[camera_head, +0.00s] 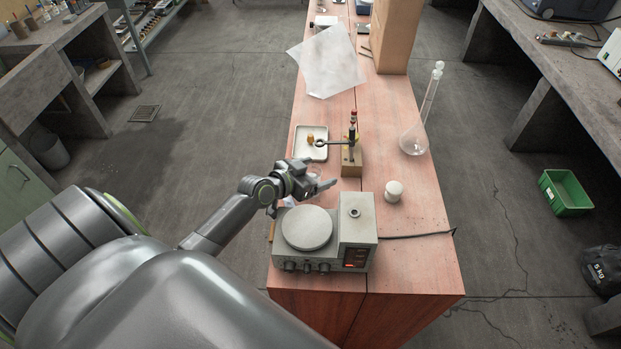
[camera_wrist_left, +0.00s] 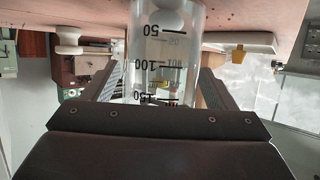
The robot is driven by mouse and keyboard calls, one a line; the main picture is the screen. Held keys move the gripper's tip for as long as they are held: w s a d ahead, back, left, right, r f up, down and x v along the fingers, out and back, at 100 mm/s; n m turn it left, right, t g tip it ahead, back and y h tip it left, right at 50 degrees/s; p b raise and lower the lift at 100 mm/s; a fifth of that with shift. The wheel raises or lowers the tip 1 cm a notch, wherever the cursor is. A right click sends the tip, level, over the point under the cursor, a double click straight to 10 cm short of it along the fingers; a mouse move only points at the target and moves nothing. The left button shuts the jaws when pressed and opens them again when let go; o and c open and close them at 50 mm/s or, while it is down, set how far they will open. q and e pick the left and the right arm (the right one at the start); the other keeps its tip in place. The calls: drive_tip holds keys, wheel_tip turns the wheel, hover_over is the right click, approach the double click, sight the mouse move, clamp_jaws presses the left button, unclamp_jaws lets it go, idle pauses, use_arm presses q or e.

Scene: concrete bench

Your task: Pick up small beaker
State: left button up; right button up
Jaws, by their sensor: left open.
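The small beaker (camera_wrist_left: 165,45) is clear glass with dark 50, 100 and 150 marks, and appears upside down in the left wrist view. It stands between the two spread fingers of my left gripper (camera_head: 316,176), which is open around it. In the head view my left gripper is over the bench just behind the hotplate, and it mostly hides the beaker there; only a faint bit of glass shows (camera_head: 316,170). My right gripper is in neither view.
The hotplate stirrer (camera_head: 307,228) stands just in front of my gripper. Behind it are a white tray (camera_head: 301,153) and a wooden block with a ring stand (camera_head: 351,160). A white jar (camera_head: 394,188) and a glass flask (camera_head: 414,143) stand to the right.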

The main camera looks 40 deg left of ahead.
use_arm(q)
drive_tip(key=c, duration=1.1)
drive_tip(key=shift+r, duration=0.1)
drive_tip(key=shift+c, duration=0.2)
